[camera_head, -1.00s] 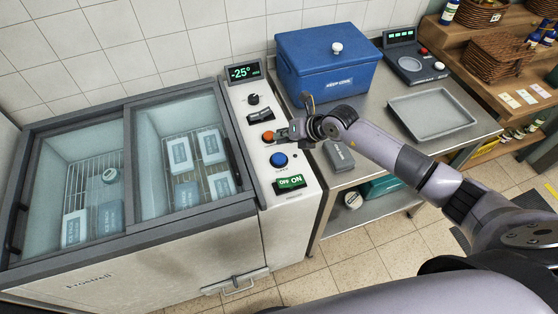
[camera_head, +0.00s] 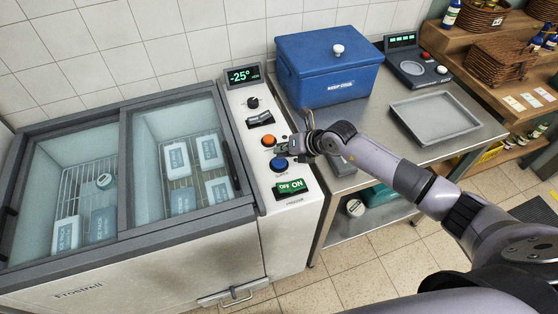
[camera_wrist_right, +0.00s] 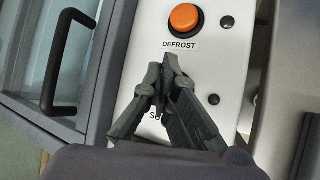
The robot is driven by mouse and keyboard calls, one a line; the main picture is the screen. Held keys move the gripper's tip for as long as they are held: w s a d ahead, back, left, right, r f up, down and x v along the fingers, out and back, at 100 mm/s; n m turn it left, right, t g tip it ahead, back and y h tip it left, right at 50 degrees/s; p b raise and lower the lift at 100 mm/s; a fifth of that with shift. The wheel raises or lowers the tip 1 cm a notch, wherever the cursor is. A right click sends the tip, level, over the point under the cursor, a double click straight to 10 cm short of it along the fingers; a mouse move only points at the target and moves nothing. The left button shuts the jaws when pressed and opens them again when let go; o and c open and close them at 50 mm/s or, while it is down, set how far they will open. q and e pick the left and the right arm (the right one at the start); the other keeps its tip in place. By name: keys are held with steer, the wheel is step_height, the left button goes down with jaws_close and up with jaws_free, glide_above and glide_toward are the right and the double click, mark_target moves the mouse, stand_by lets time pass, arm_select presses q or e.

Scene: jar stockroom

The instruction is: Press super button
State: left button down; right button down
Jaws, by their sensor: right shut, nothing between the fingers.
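The blue super button (camera_head: 279,164) sits on the white control panel (camera_head: 254,125) at the right side of the freezer. My right gripper (camera_head: 277,149) is shut and empty. Its tips are over the panel between the orange defrost button (camera_head: 269,141) and the blue button, close to the blue one. In the right wrist view my gripper (camera_wrist_right: 169,62) points at the DEFROST label below the orange button (camera_wrist_right: 185,18). There the blue button is hidden behind the fingers, and only part of its label shows. I cannot tell whether the tips touch the panel. My left gripper is out of view.
A green ON/OFF switch (camera_head: 291,188) is below the blue button. A black rocker switch (camera_head: 260,119), a knob (camera_head: 252,102) and a -25° display (camera_head: 243,75) are above. A steel table with a blue cooler (camera_head: 327,68) and grey tray (camera_head: 434,113) stands to the right.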

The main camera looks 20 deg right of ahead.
mark_target(281, 160)
steer(key=shift+f, duration=0.1)
stand_by(0.7)
steer(key=shift+f, duration=0.35)
steer(key=shift+f+b, duration=0.55)
stand_by(0.6)
stand_by(0.4)
steer(key=shift+r+p, duration=0.9)
steer(key=shift+r, duration=0.1)
step_height(281, 160, up, 5)
steer(key=p, duration=0.4)
steer(key=shift+p, duration=0.3)
